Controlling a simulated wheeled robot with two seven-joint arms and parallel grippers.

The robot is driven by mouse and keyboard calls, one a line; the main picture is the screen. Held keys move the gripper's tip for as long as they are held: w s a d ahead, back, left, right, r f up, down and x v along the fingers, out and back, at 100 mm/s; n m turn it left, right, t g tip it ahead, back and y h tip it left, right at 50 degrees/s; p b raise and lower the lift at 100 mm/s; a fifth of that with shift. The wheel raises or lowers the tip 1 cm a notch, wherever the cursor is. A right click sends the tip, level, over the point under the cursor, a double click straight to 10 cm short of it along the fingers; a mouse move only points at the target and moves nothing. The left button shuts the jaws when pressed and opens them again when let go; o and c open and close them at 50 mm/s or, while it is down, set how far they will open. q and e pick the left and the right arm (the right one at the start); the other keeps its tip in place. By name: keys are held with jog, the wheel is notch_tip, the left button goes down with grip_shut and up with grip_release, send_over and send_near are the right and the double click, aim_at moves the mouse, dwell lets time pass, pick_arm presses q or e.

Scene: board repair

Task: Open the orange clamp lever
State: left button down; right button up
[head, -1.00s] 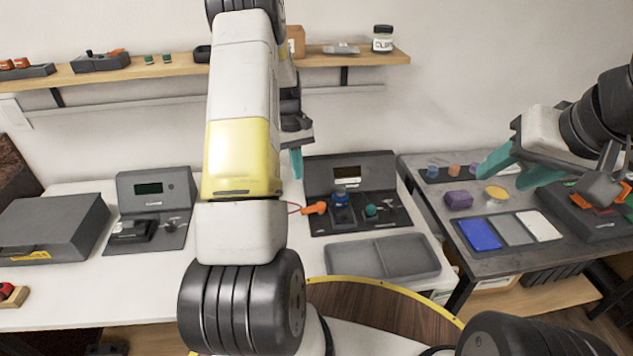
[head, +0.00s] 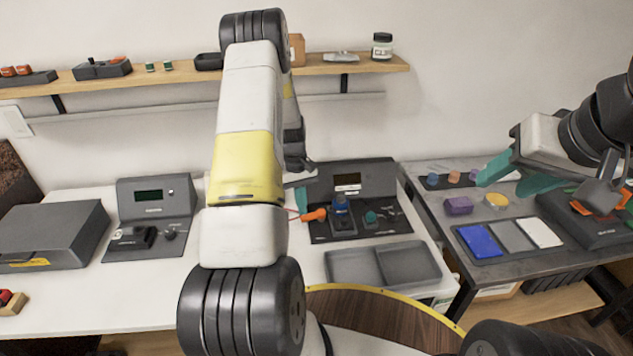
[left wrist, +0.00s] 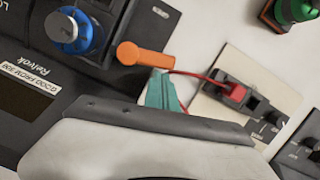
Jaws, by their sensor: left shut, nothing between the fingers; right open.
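The orange clamp lever (head: 314,215) sticks out to the left of the dark station with the display, beside a blue knob (head: 341,204). In the left wrist view the orange lever (left wrist: 145,56) has a rounded end and lies just above my left fingertips. My left gripper (head: 300,196) is shut and empty, its teal fingers close by the lever; contact cannot be told. Its teal fingers also show in the left wrist view (left wrist: 164,92). My left arm covers part of the table in the head view. My right gripper (head: 515,175) is open and empty over the right table.
A green knob (head: 370,216) sits right of the blue one. A red connector (left wrist: 230,92) with a red wire lies by the lever. A grey two-part tray (head: 383,263) is in front. Another display station (head: 154,195) and a grey case (head: 52,232) stand left.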

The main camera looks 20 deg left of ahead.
aim_at(304, 218)
pick_arm(q)
jog(key=shift+s+d+n, duration=0.1)
jog(key=shift+s+n, duration=0.2)
jog(key=shift+n, duration=0.2)
dwell(0.4)
jog(key=n, duration=0.1)
jog(key=s+n, duration=0.1)
jog(key=n, duration=0.1)
jog(key=shift+s+d+t+h, duration=0.25)
jog(key=shift+t+h, duration=0.05)
jog(key=shift+t, duration=0.1)
jog(key=n, duration=0.1)
jog(key=s+d+n, duration=0.1)
jog(key=shift+s+n+t, duration=0.1)
jog(key=shift+n+t, duration=0.2)
jog(key=shift+n, duration=0.1)
jog(key=n, duration=0.1)
jog(key=s+d+n, duration=0.1)
jog(key=n, duration=0.1)
jog(key=shift+s+d+n+t, duration=0.1)
jog(key=shift+d+n+t, duration=0.1)
jog(key=shift+n+t, duration=0.15)
jog(key=shift+s+d+n+t, duration=0.2)
jog(key=shift+d+n, duration=0.1)
jog(key=shift+n, duration=0.3)
jog(key=shift+s+d+n+t, duration=0.15)
jog(key=shift+d+n, duration=0.15)
jog(key=shift+n, duration=0.25)
jog(key=shift+w, duration=0.15)
jog(key=shift+w+a, duration=0.1)
